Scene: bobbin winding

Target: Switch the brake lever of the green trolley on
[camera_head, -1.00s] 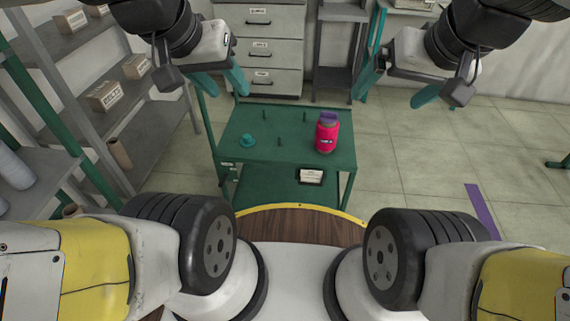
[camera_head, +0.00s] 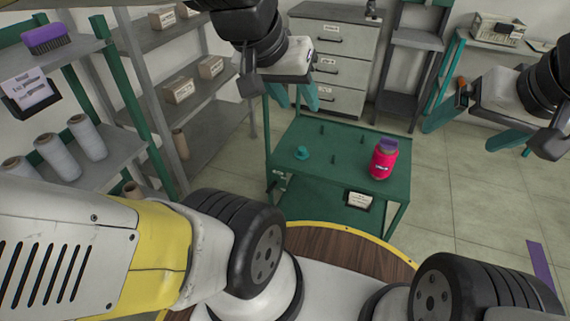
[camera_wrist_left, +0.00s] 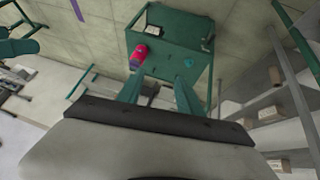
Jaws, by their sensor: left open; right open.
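The green trolley (camera_head: 340,148) stands ahead of me, with a pink jar with a purple top (camera_head: 383,160), a small teal knob-like piece (camera_head: 302,153) and several short pegs on its top. It also shows in the left wrist view (camera_wrist_left: 172,52). I cannot make out its brake lever in either view. My left gripper (camera_head: 297,96) is open and empty, above the trolley's far left side in the head view. Its two fingers also show in the left wrist view (camera_wrist_left: 160,90). My right gripper (camera_head: 472,132) is open and empty, right of the trolley.
Grey shelves (camera_head: 175,55) with boxes stand at the left. A nearer shelf holds white spools (camera_head: 57,155) and a purple brush (camera_head: 46,39). A drawer cabinet (camera_head: 335,45) stands behind the trolley. The floor right of the trolley is mostly clear, with a purple strip (camera_head: 540,265).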

